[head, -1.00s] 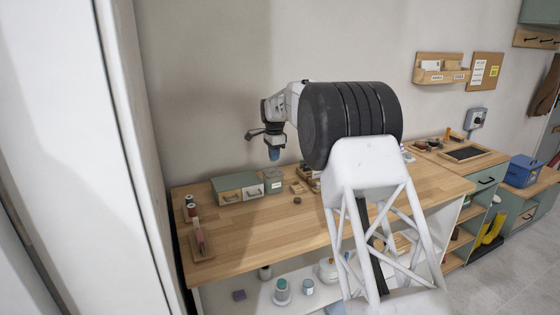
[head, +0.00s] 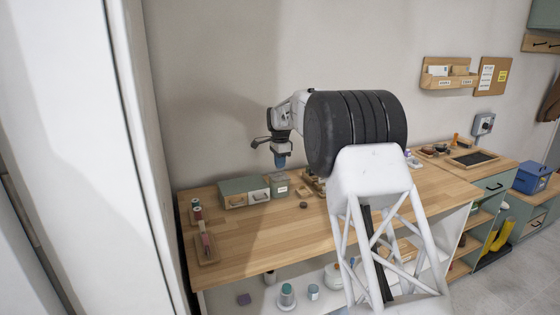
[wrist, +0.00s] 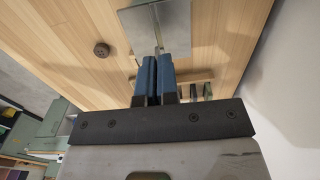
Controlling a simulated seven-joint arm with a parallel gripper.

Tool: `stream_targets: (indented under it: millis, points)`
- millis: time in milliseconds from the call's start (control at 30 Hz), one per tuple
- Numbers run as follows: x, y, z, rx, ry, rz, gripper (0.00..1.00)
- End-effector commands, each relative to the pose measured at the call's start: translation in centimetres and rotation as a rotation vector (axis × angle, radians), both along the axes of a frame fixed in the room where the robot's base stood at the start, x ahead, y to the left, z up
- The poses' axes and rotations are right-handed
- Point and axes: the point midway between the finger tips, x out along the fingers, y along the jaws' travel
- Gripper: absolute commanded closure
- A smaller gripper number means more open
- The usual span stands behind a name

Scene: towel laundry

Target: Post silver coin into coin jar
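My gripper (head: 280,165) points down over the back of the wooden bench in the head view. In the wrist view its blue fingers (wrist: 158,58) are close together. A thin pale edge (wrist: 158,48) shows between the tips, seemingly the silver coin held on edge; its face is hidden. Just beyond the tips is a flat grey top (wrist: 135,28), which seems to be the labelled grey-green box (head: 280,188) below my gripper in the head view, likely the coin jar. I cannot tell whether the tips touch it, and no slot shows clearly.
A green drawer box (head: 236,193) stands left of the labelled box. A small dark disc (head: 303,205) lies on the bench (head: 255,235), and a wooden rack (head: 313,183) stands to the right. Thread spools (head: 196,208) are at the left end. The front middle is clear.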

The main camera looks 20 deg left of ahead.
Motion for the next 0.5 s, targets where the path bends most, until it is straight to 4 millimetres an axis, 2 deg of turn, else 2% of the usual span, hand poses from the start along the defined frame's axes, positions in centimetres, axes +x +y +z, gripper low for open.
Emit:
stream_targets:
  millis: [200,500]
  points:
    - [0.0,0.0,-1.3,-0.001,0.001,0.0,1.0]
    - [0.0,0.0,-2.0,0.0,0.0,0.0,1.0]
